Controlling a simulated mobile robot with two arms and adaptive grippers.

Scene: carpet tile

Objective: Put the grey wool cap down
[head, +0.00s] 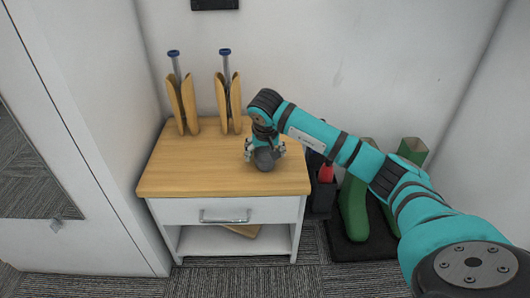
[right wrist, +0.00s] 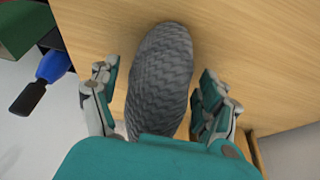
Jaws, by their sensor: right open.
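The grey wool cap (right wrist: 161,75) rests on the wooden top of a small cabinet, between the spread fingers of my right gripper (right wrist: 158,100) in the right wrist view. Gaps show between the cap and the fingers on both sides. In the head view the cap (head: 266,160) shows as a dark grey rounded shape under my right gripper (head: 265,150), near the right part of the cabinet top (head: 200,178). The near end of the cap is hidden by the gripper's palm in the right wrist view. My left gripper is not in view.
Two wooden stands with blue-topped rods (head: 182,105) (head: 228,105) stand at the back of the cabinet top. Below is a drawer with a handle (head: 224,218) and an open shelf. Green boots (head: 354,208) stand on a dark tray at right. A white cupboard is at left.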

